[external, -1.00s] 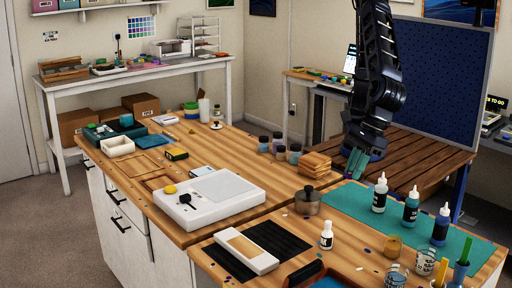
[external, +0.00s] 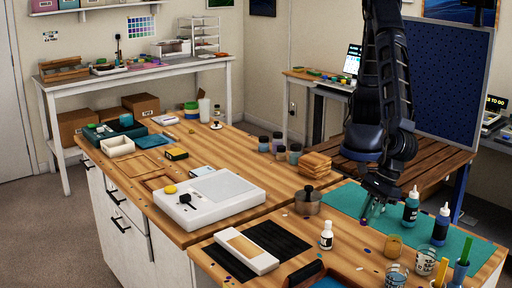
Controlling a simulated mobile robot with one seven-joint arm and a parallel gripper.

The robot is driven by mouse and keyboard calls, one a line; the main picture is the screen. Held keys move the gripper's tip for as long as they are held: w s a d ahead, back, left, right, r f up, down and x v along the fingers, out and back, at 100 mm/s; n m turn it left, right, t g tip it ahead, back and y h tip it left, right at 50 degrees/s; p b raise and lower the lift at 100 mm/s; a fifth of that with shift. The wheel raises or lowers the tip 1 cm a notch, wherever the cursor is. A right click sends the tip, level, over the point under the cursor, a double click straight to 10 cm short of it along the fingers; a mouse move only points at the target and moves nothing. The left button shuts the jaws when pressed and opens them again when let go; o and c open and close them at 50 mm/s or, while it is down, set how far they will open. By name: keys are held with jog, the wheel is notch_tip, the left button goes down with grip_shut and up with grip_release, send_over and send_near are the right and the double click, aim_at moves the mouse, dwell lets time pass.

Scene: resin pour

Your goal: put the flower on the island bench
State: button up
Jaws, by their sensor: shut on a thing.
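My gripper (external: 374,206) is low over the teal mat on the right part of the wooden-topped island bench (external: 262,170). Its fingers are shut on a very small purple thing (external: 362,222) at the tips, which I take to be the flower. The flower is mostly hidden and too small to make out its shape. I cannot tell whether it touches the bench surface.
A dark lidded pot (external: 308,203) stands left of my gripper. Teal (external: 411,208) and blue (external: 440,228) bottles stand close on its right. A small white bottle (external: 326,237) and an amber jar (external: 393,246) are nearer. The teal mat (external: 345,197) has bare room.

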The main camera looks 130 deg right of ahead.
aim_at(361, 244)
jog(key=shift+f, duration=3.1)
jog(key=shift+f, duration=0.1)
jog(key=o, duration=0.9)
jog(key=v, duration=1.2)
jog(key=shift+s, duration=0.1)
